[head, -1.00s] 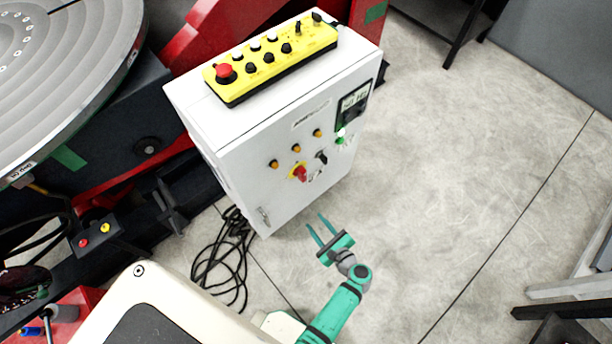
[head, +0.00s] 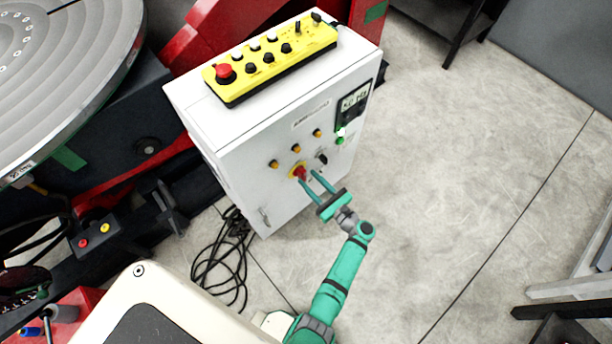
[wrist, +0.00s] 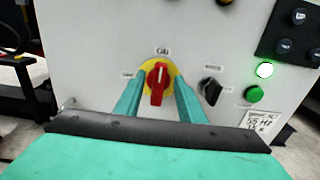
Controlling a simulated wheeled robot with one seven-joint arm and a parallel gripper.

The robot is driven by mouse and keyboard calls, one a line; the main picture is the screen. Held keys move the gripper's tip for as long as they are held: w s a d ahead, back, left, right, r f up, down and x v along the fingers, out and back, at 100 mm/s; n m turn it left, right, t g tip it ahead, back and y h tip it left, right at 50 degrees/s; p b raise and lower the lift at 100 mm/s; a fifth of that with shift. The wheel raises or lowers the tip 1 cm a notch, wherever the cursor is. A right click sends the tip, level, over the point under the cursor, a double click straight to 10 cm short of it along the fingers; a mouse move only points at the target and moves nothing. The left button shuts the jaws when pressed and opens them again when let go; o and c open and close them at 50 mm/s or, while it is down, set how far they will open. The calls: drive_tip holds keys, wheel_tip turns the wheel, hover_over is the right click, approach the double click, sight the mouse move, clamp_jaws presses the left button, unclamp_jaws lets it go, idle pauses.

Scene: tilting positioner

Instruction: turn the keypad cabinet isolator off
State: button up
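The isolator is a red handle on a yellow round plate (head: 299,171) on the front of the white cabinet (head: 240,170). In the wrist view the red handle (wrist: 158,84) stands upright, its long axis close to vertical. My gripper (head: 317,178) is at the cabinet front, its teal fingers open. In the wrist view the fingers (wrist: 158,82) lie left and right of the handle, with gaps on both sides. I cannot tell whether the tips touch the yellow plate.
A black selector switch (wrist: 211,90) sits just right of the right finger. A green button (wrist: 254,94) and a lit lamp (wrist: 265,70) are further right. A yellow pendant (head: 270,58) lies on the cabinet top. Black cables (head: 222,262) lie on the floor.

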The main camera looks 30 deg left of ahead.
sight(302, 175)
drive_tip(key=shift+x, duration=1.4)
clamp_jaws()
